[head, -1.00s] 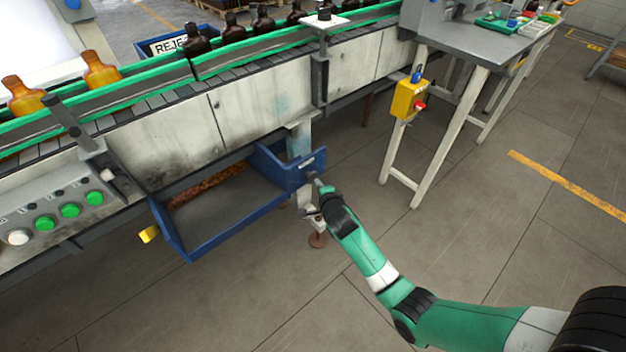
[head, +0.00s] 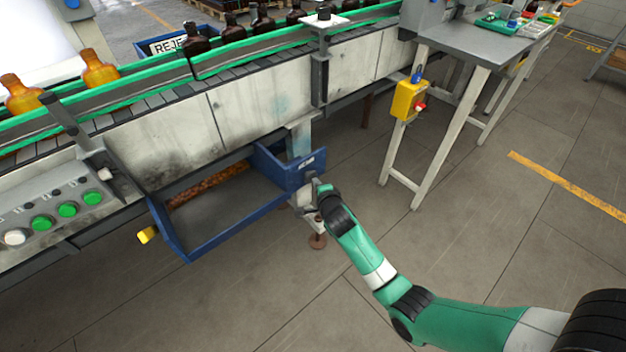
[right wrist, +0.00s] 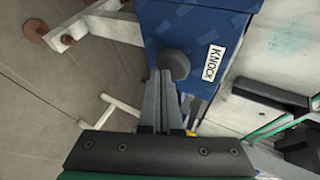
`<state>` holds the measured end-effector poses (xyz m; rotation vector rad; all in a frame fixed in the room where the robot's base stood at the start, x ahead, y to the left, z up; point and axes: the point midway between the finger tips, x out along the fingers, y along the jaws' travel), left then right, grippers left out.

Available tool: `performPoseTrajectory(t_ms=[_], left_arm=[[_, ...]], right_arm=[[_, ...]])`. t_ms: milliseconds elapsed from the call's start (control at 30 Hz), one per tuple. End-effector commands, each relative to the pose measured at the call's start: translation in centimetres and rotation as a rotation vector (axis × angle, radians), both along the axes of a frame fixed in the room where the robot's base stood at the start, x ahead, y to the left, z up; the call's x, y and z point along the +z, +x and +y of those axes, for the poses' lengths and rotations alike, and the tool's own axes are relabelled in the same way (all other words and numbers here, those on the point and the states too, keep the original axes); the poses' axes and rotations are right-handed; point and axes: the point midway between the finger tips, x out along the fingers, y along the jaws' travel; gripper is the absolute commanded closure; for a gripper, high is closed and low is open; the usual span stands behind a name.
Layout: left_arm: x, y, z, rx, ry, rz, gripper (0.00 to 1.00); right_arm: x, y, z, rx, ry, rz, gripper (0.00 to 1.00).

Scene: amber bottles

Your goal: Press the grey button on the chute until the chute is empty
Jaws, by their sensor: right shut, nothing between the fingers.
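The chute is a blue open-topped tray (head: 177,236) below the conveyor in the head view. Its grey floor shows no bottle; a rusty brown strip runs along the back. In the right wrist view its blue end wall (right wrist: 195,25) carries a white label reading "KNOCK" and the round grey button (right wrist: 174,64). My right gripper (right wrist: 162,78) is shut and empty, its fingertips at the button; I cannot tell whether they press it. In the head view the right gripper (head: 311,188) is small beside the chute's right end. My left gripper is not in view.
Amber bottles (head: 101,73) and dark bottles (head: 232,30) stand on the green-railed conveyor (head: 215,65). A panel with green buttons (head: 67,209) is at the left. A yellow box with a red button (head: 408,100) hangs on the table leg.

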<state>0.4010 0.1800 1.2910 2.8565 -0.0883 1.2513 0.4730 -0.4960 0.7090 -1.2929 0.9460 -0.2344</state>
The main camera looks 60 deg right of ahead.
Motion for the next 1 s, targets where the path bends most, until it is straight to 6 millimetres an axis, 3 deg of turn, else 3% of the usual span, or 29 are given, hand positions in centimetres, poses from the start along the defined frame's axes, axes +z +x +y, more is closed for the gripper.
performPoseTrajectory(t_ms=[1000], left_arm=[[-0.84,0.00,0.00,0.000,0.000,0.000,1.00]], right_arm=[[0.02,0.91,-0.29,0.001,0.000,0.000,1.00]])
